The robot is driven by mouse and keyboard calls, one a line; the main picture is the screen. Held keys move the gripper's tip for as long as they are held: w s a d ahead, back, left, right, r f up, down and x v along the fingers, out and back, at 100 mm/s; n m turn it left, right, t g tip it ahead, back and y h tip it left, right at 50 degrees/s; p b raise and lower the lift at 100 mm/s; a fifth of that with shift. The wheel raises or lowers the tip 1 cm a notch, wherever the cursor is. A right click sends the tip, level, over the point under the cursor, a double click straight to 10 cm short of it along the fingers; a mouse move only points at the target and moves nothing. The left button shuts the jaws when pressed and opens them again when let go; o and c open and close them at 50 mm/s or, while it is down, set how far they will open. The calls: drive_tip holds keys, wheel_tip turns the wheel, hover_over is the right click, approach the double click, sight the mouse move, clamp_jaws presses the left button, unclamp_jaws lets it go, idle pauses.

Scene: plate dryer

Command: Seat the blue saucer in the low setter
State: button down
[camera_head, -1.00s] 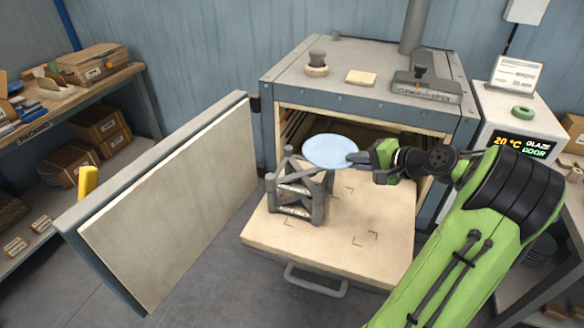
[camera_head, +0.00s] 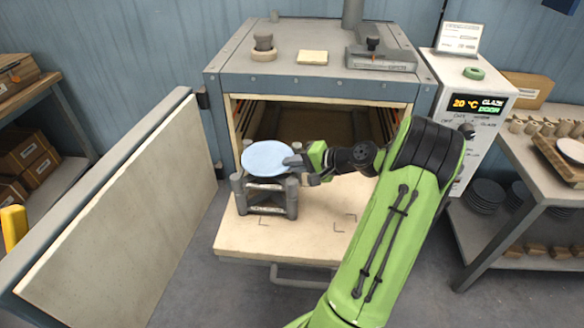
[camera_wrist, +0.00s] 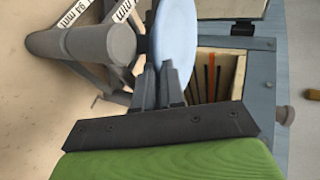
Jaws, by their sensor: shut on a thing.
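The blue saucer (camera_head: 266,158) is a pale blue disc, held roughly flat over the setter. My gripper (camera_head: 296,163) is shut on its right rim. The low setter (camera_head: 264,197) is a grey post frame with white-labelled bars on the kiln's pulled-out shelf. In the head view the saucer covers the setter's top rear, so I cannot tell whether they touch. In the wrist view the saucer (camera_wrist: 176,38) shows nearly edge-on between the fingers (camera_wrist: 170,85), close beside a thick grey setter post (camera_wrist: 82,43).
The cream shelf (camera_head: 310,235) has free room right of the setter, with corner marks. The kiln (camera_head: 320,75) is open behind it. Its open door (camera_head: 130,200) stands at left. A controller cabinet (camera_head: 470,115) and a side table (camera_head: 560,170) with pots stand at right.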

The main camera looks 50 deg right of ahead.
drive_tip(key=shift+r, duration=0.1)
drive_tip(key=c, duration=1.7)
unclamp_jaws()
drive_tip(key=shift+f, duration=0.2)
drive_tip(key=o, duration=0.5)
